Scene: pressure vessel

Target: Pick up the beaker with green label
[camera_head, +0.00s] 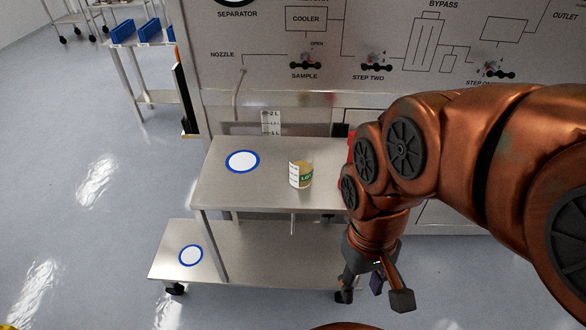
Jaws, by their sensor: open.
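The beaker with a green label (301,175) stands upright on the upper shelf of a metal cart (262,196). It is clear, with a tan content and a white and green label facing me. My gripper (375,296) is at the lower right of the beaker, in front of the cart. It points down with its fingers spread, is empty, and is apart from the beaker. My copper arm covers the right end of the upper shelf.
A blue-ringed white circle (243,161) marks the upper shelf, left of the beaker; another circle (191,256) marks the lower shelf. A panel (270,60) with valves and a nozzle pipe (237,88) stands behind. Blue bins (150,30) sit back left. Floor at left is clear.

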